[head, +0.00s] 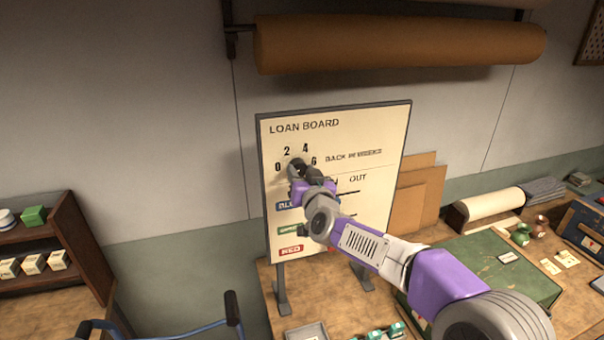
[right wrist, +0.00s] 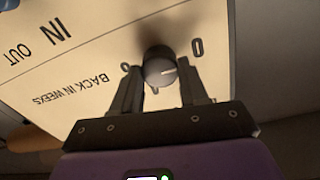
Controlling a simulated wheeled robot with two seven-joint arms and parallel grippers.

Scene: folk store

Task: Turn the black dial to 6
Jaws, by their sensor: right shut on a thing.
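The black dial (head: 297,162) sits at the upper left of the upright loan board (head: 372,130), with 0, 2, 4 and 6 printed around it. My right gripper (head: 299,172) is at the dial and hides part of it in the head view. In the right wrist view the dial (right wrist: 159,70) is between the two fingers of my right gripper (right wrist: 160,92), which is shut on it. A white mark on the dial points right there, toward the 0 side and away from the 6. The 2 and 4 are not clear in that view. My left gripper is not in view.
The board stands on a wooden table with a green case (head: 490,265) to its right. A brown roll (head: 400,43) hangs on the wall above. A wooden shelf (head: 75,225) and a blue rail with black handles (head: 232,308) are at the left.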

